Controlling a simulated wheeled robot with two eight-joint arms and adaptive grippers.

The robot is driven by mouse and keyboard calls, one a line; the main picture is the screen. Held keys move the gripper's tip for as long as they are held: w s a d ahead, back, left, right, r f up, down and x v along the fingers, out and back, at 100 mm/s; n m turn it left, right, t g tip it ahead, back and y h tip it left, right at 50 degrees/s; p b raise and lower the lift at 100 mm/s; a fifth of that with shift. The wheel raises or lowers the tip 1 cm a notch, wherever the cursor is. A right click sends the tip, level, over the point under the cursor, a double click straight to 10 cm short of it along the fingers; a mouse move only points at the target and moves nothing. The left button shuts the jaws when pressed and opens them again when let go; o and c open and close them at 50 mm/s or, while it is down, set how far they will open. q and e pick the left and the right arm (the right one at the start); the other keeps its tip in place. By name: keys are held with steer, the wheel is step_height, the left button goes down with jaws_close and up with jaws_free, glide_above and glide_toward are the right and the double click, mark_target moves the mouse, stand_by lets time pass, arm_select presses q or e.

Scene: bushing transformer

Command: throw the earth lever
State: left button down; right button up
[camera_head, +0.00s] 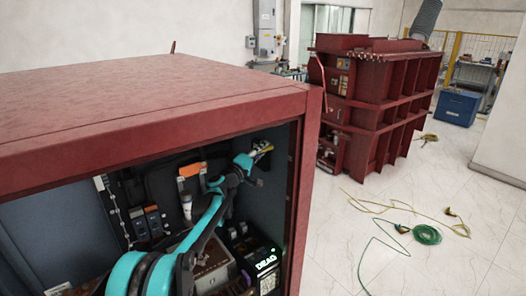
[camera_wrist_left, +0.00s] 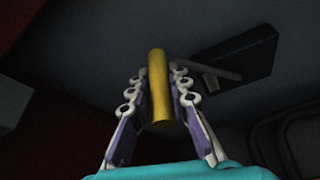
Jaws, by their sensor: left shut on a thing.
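The earth lever's yellow handle (camera_wrist_left: 158,85) stands between the fingers of my left gripper (camera_wrist_left: 161,72) in the left wrist view. The gripper is shut on it. In the head view my left arm reaches into the open red cabinet, and the left gripper (camera_head: 256,157) is high near the right-hand post. Only a small yellowish end of the handle (camera_head: 264,147) shows there. A dark plate (camera_wrist_left: 235,60) with a grey bar lies behind the handle in the wrist view. The lever's pivot cannot be made out clearly. My right gripper is not in view.
The red cabinet (camera_head: 150,95) frames the arm with its top edge and right post (camera_head: 306,190). Inside are an orange-topped part (camera_head: 190,170), dark switch blocks (camera_head: 146,222) and a lit box (camera_head: 262,262). A red transformer (camera_head: 375,95) and loose cables (camera_head: 427,235) are outside.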

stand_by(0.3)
arm_select(q)
steer(key=c, duration=1.4)
jaws_free()
steer(key=v, duration=1.2)
steer(key=shift+s+d, duration=0.1)
